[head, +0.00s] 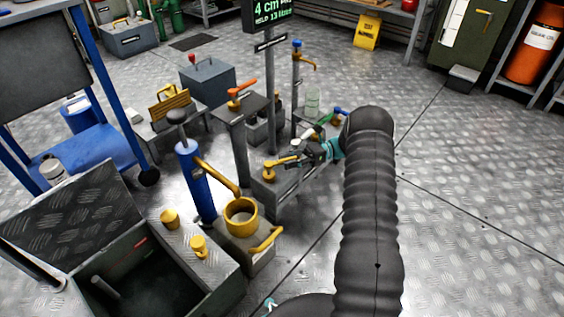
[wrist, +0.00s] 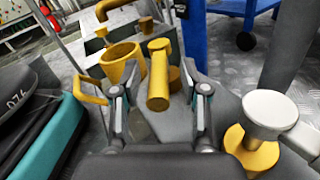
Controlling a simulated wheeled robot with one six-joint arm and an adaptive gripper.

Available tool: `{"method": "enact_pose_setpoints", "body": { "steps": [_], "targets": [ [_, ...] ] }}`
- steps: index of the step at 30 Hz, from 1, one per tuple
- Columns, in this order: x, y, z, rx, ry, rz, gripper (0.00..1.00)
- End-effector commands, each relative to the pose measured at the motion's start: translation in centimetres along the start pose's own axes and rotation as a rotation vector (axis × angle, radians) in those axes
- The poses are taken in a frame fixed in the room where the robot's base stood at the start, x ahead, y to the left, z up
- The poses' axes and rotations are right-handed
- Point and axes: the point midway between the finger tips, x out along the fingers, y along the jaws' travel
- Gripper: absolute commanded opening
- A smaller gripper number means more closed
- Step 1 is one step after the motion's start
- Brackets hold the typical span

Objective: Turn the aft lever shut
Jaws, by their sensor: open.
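A yellow lever (wrist: 158,78) on a round yellow base stands between the two fingers of my gripper (wrist: 160,92) in the wrist view. The fingers are open, with a gap on each side of the lever, and no contact shows. In the head view the yellow lever (head: 282,163) sits on a grey block, and my gripper (head: 308,154) is at its right end. A white-headed lever on a yellow base (wrist: 268,120) is close to the right finger in the wrist view. No readable label shows which lever is the aft one.
A yellow cup (head: 241,216) and blue pump (head: 196,182) stand left of the lever. An orange lever (head: 242,91) tops a grey post behind it. A glass bottle (head: 313,102) and a blue-handled part (head: 341,112) are behind my gripper.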

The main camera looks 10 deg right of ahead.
Motion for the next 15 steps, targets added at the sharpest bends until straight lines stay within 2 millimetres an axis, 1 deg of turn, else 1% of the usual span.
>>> {"method": "enact_pose_setpoints", "body": {
  "steps": [1, 9, 12, 15],
  "targets": [
    [-1.2, 0.0, -0.1, -0.001, 0.0, -0.005, 0.44],
    [-6.4, 0.0, -0.1, -0.002, 0.0, -0.003, 0.44],
    [-7.8, -0.1, -0.1, -0.002, 0.0, -0.003, 0.44],
    [-8.8, -0.1, -0.1, -0.002, -0.001, -0.002, 0.44]
  ]
}}
